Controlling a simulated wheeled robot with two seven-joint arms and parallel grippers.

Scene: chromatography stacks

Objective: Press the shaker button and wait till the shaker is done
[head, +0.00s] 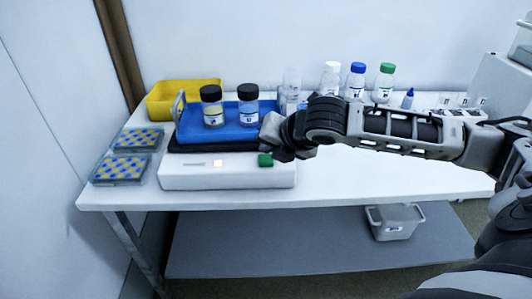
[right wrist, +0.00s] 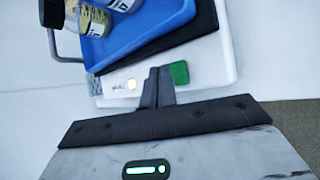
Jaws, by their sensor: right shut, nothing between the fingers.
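The shaker (head: 225,180) is a white box at the front left of the table, with a blue tray (head: 190,130) on top. A green button (head: 265,160) is on its front right, and a small indicator (head: 218,163) glows pale yellow left of it. Two dark-capped bottles (head: 211,107) (head: 248,105) stand in the tray. My right gripper (head: 276,152) is shut and empty, its tips close by the button. In the right wrist view the fingertips (right wrist: 158,75) are just left of the green button (right wrist: 179,73); I cannot tell whether they touch. My left gripper is not in view.
Two blue-and-yellow vial racks (head: 122,168) (head: 138,139) lie left of the shaker. A yellow bin (head: 170,100) stands behind. Several capped bottles (head: 356,82) stand at the back right. The table front right of the shaker is clear. A grey bin (head: 395,222) is on the lower shelf.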

